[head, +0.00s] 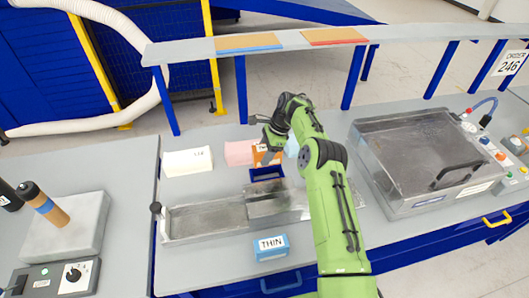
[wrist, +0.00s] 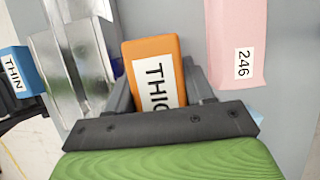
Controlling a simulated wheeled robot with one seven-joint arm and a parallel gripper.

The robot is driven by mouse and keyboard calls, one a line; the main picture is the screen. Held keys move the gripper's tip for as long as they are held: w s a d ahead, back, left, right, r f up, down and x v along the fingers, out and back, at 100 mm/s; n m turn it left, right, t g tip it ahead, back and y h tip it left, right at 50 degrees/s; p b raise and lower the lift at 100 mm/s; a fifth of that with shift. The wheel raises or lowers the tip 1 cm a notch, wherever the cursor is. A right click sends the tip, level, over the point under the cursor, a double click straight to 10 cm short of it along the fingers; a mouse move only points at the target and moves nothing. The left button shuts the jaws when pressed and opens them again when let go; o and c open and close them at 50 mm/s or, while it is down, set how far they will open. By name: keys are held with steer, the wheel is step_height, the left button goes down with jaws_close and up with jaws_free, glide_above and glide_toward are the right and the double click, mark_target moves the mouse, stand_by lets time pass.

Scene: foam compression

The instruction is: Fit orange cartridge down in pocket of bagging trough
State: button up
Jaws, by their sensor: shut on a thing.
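The orange cartridge (head: 262,158) has a white label, partly hidden, reading "THIC…" in the wrist view (wrist: 155,60). My gripper (head: 268,143) is shut on it, with a dark finger on each side in the wrist view (wrist: 157,85). The metal bagging trough (head: 205,222) lies on the bench, left of the cartridge in the wrist view (wrist: 72,55). A dark blue pocket (head: 267,174) is at the trough's back edge. The cartridge appears just behind or above this pocket in the head view; I cannot tell the height gap.
A blue "THIN" cartridge (head: 271,247) stands in front of the trough. A pink foam block (head: 238,153) and a cream block (head: 187,162) are behind it. A clear-lidded machine (head: 415,160) stands to the right. A raised shelf (head: 300,42) spans the back.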

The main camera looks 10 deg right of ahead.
steer(key=shift+s+f+b, duration=0.25)
steer(key=shift+f+b, duration=0.1)
steer(key=shift+f, duration=0.1)
steer(key=shift+w+f+b, duration=0.2)
steer(key=shift+f+b, duration=0.6)
steer(key=shift+f, duration=0.35)
steer(key=shift+f+b, duration=0.3)
steer(key=shift+f, duration=0.2)
steer(key=shift+s+f, duration=0.1)
steer(key=shift+f, duration=0.3)
steer(key=shift+f+b, duration=0.95)
steer(key=shift+f, duration=0.2)
steer(key=o, duration=1.3)
steer(key=shift+r, duration=0.1)
